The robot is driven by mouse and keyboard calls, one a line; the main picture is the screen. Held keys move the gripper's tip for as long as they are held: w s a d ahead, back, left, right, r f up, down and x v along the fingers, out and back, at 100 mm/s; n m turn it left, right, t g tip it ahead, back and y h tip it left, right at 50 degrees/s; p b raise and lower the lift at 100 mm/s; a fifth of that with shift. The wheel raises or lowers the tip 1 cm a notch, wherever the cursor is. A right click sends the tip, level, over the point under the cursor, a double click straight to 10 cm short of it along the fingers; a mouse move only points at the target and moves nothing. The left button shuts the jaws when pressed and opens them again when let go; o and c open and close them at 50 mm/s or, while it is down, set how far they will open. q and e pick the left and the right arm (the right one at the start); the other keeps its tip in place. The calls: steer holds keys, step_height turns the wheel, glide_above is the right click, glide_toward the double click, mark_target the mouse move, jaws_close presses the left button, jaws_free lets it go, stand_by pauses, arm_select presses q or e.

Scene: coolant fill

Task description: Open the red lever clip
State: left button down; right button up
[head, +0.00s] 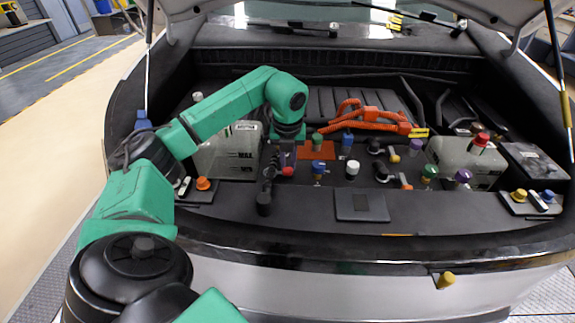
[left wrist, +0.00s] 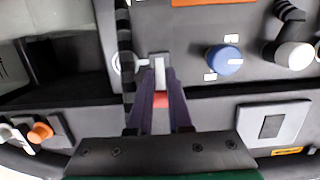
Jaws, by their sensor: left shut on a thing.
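The red lever (left wrist: 161,99) of the clip sits between the two dark purple fingers of my left gripper (left wrist: 161,100) in the left wrist view. The fingers are shut on it. The clip's pale grey body (left wrist: 158,66) is just beyond the fingertips on the dark panel. In the head view the red lever (head: 288,171) shows as a small spot below my left gripper (head: 285,161), which points down into the engine bay. The wrist and fingers hide much of the clip, and how far the lever is raised cannot be told. My right gripper is not in view.
A ribbed black hose (left wrist: 125,55) runs close along the left of the fingers. A blue knob (left wrist: 224,58) and a white cap (head: 352,169) stand to the right. A grey square plate (head: 361,205) lies at the front. Orange cables (head: 367,118) lie farther back.

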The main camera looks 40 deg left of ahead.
arm_select(q)
steer(key=shift+r, duration=0.1)
steer(key=shift+w+a+r+p, duration=0.25)
steer(key=shift+w+r+p, duration=0.1)
steer(key=shift+r+p, duration=0.25)
steer(key=shift+w+a+f, duration=0.1)
steer(key=shift+w, duration=0.05)
steer(key=shift+f, duration=0.15)
steer(key=shift+w+a+r+p, duration=0.3)
steer(key=shift+r+p, duration=0.1)
steer(key=shift+p, duration=0.35)
steer(key=shift+w, duration=0.15)
steer(key=shift+a+f, duration=0.1)
